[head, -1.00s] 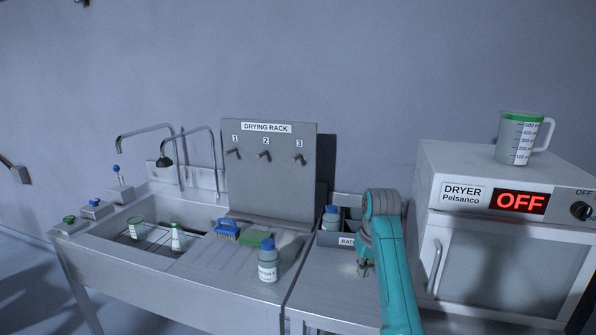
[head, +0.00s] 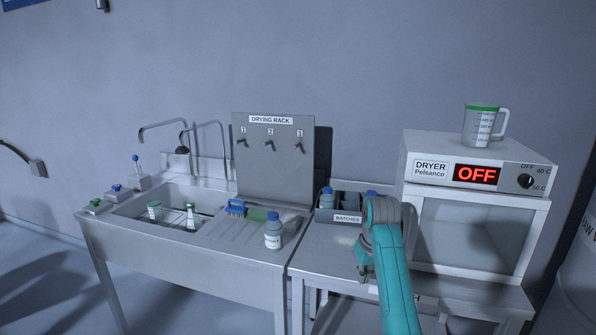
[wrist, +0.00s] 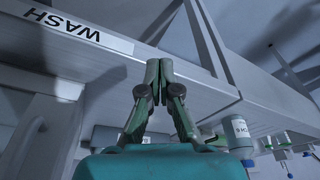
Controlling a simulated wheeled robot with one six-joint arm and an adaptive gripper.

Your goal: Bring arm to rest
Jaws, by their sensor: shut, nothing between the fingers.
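My teal arm (head: 393,275) reaches up from the bottom of the head view and bends down at its grey joint. My gripper (head: 364,274) hangs below that bend, small and partly hidden, in front of the counter by the batches box. In the wrist view my gripper (wrist: 165,65) has its two fingers together with nothing between them. The fingertips appear in front of a metal edge, beside a label reading WASH (wrist: 75,31). I cannot tell whether they touch it.
A bottle with a blue cap (head: 273,234) stands on the sink's drainboard. A batches box (head: 348,217) holds bottles behind my arm. The dryer (head: 478,172), reading OFF, stands to the right with a measuring jug (head: 480,126) on top. The drying rack (head: 273,160) stands behind.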

